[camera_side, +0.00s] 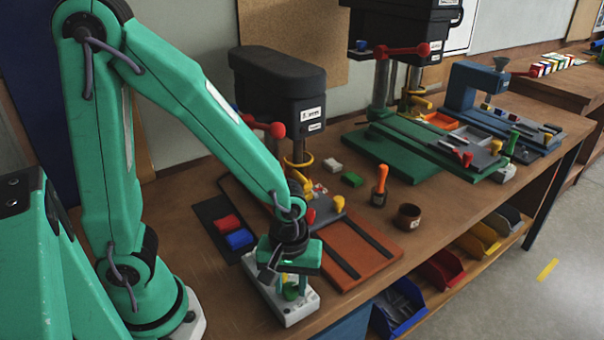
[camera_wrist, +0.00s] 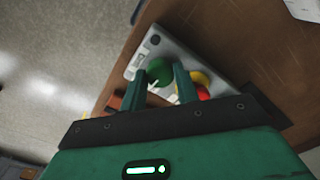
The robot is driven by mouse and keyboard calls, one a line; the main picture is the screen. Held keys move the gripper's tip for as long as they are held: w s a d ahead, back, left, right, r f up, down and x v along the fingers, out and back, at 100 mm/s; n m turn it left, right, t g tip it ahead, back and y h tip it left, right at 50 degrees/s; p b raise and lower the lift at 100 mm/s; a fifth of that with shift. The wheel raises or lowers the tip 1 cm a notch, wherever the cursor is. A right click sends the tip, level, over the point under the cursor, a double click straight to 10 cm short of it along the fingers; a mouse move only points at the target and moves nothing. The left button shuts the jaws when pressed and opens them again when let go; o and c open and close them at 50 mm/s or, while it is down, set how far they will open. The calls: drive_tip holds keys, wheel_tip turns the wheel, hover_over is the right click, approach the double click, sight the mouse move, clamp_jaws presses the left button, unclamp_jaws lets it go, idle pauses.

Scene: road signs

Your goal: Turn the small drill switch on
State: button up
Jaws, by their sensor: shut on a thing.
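The small drill (camera_side: 278,88) stands at the back, dark grey with a red-knobbed handle. A light grey switch box (camera_side: 291,314) lies at the bench's front edge; it also shows in the wrist view (camera_wrist: 183,45). A round green knob (camera_wrist: 159,71) sits on it, partly visible in the side view between my fingers. My gripper (camera_side: 290,290) points down over the box and is shut on the green knob, with one finger on each side. In the wrist view, yellow (camera_wrist: 200,78) and red (camera_wrist: 203,93) round parts show beside the right finger. The knob's on or off position cannot be told.
A red-brown board (camera_side: 352,250) with dark rails lies right of the box. Red (camera_side: 228,223) and blue (camera_side: 240,239) blocks lie on a dark mat to the left. An orange-handled tool (camera_side: 380,185) and a brown cup (camera_side: 409,216) stand farther right. Bins hang below the bench edge.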

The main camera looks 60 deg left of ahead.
sight(291, 286)
drive_tip(key=n, duration=0.6)
drive_tip(key=shift+n, duration=0.4)
drive_tip(key=o, duration=1)
drive_tip(key=shift+c, duration=0.2)
drive_tip(key=shift+r, duration=0.1)
drive_tip(key=shift+r, duration=3.85)
drive_tip(key=shift+r, duration=0.1)
